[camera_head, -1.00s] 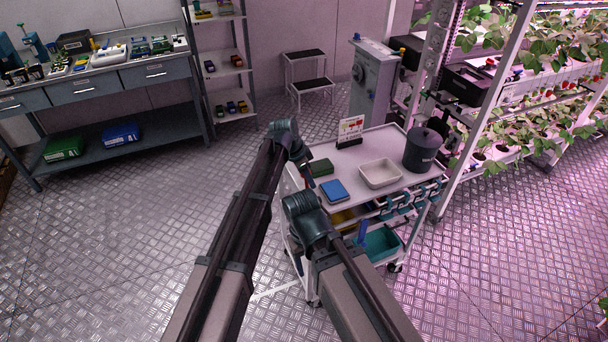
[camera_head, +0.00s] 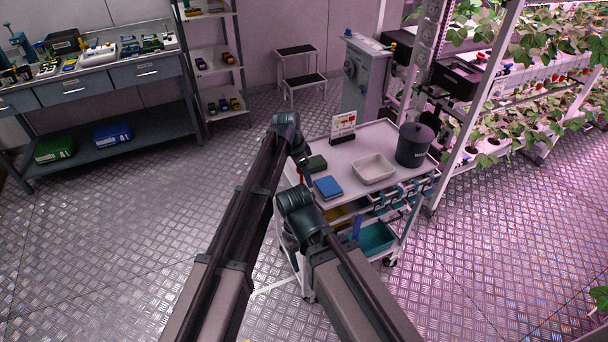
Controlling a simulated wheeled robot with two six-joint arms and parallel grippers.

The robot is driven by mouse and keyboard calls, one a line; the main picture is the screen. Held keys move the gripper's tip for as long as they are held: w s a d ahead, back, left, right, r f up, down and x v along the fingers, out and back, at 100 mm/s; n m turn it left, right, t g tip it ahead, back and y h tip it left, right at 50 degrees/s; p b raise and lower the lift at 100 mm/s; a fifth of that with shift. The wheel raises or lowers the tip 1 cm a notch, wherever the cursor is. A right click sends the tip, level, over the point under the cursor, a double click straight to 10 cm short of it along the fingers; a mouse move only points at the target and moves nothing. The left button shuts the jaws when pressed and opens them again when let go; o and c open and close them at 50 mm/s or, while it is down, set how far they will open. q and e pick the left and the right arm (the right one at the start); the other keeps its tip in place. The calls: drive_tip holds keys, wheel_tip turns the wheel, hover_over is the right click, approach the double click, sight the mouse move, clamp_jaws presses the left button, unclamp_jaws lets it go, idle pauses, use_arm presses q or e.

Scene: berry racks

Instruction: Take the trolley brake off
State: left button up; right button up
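The white trolley (camera_head: 367,142) stands in front of me in the middle of the view, with caster wheels (camera_head: 390,262) low down. My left arm reaches to its left end, and my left gripper (camera_head: 303,166) points down there, small and dark beside a small red part (camera_head: 302,179). Whether they touch and how its fingers stand cannot be told. My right arm bends in front of the trolley's near left corner and hides part of it. My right gripper is hidden behind its own arm. No brake can be made out for certain.
On the trolley top are a dark bin (camera_head: 413,146), a white tray (camera_head: 374,169), a blue box (camera_head: 328,187), a green box (camera_head: 316,164) and a sign card (camera_head: 343,125). A teal tub (camera_head: 376,239) sits below. Berry racks (camera_head: 461,134) stand close right. Floor left is clear.

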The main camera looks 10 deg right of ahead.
use_arm(q)
drive_tip(key=shift+a+r, duration=0.1)
drive_tip(key=p+v, duration=1.3)
drive_tip(key=shift+r, duration=0.35)
drive_tip(key=shift+s+a, duration=0.1)
drive_tip(key=s+a+f+n+y, duration=0.25)
drive_tip(key=s+a+n, duration=1.15)
drive_tip(key=s+a, duration=0.9)
drive_tip(key=s+d+f+m+b, duration=0.1)
drive_tip(key=s+d+f+b, duration=0.2)
drive_tip(key=d+f+b, duration=0.1)
drive_tip(key=s+d+f+m+g+y+b, duration=0.1)
drive_tip(key=s+d+f+m+b, duration=0.1)
drive_tip(key=d, duration=0.5)
wheel_tip(320, 180, down, 2)
drive_tip(key=s+b, duration=0.1)
drive_tip(key=b, duration=0.2)
drive_tip(key=shift+d+b, duration=0.15)
drive_tip(key=shift+b, duration=0.15)
